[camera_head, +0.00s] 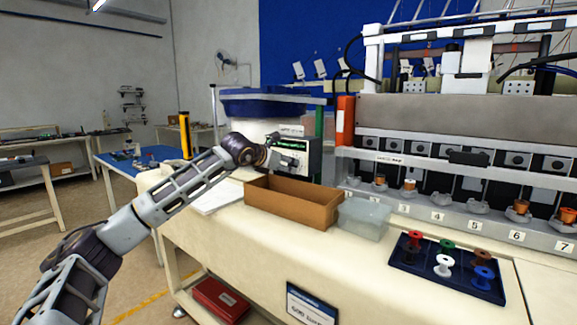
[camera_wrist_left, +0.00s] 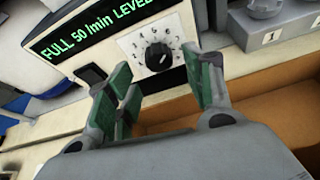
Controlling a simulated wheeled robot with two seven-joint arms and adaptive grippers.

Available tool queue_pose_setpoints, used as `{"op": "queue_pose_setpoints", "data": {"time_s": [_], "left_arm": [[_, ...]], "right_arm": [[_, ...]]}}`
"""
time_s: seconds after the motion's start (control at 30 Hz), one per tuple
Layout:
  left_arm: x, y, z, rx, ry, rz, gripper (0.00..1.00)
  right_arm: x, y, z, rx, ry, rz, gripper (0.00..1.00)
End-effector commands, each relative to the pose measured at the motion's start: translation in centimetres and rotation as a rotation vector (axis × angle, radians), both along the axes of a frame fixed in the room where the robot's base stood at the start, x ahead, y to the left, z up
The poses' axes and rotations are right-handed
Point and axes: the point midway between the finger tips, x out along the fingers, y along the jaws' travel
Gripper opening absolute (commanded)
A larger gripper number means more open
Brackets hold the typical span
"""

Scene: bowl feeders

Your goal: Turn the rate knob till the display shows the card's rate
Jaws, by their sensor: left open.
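The rate knob (camera_wrist_left: 158,57) is a black dial on a white numbered scale on the controller's front. Its pointer is too small to read surely. The display (camera_wrist_left: 95,28) above left of it shows green text, "FULL 50 /min LEVEL", cut off at the frame's top. The controller box (camera_head: 307,160) stands behind the brown bin. My left gripper (camera_wrist_left: 163,82) is open in front of the knob, one finger to each side in the picture, with nothing held. In the head view the left gripper (camera_head: 287,160) covers part of the panel. A card (camera_head: 312,305) hangs on the bench front; its small text is unclear.
An open brown bin (camera_head: 290,222) lies just below the left gripper, with a clear box (camera_head: 364,220) beside it. A dark tray (camera_head: 408,258) of coloured spools and the numbered feeder machine (camera_head: 440,165) are to the right. White papers (camera_head: 215,200) lie left.

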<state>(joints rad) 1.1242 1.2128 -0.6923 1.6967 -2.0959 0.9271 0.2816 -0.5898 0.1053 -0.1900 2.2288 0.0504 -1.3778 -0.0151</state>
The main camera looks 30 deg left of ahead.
Motion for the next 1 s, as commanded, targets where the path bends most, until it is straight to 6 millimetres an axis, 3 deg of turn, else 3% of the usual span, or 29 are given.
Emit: {"op": "queue_pose_setpoints", "data": {"time_s": [0.3,0.73,1.0], "left_arm": [[2.2,-0.1,-0.8,-0.002,-0.002,0.000,0.52],[2.6,-0.1,-1.0,0.000,-0.001,-0.001,0.52],[2.6,-0.1,-1.0,0.000,-0.001,0.000,0.17]], "right_arm": [[0.0,0.0,0.0,0.000,0.002,0.000,0.40],[0.0,0.0,0.1,0.001,0.000,0.000,0.40],[0.0,0.0,0.1,0.001,-0.001,0.000,0.40]]}}
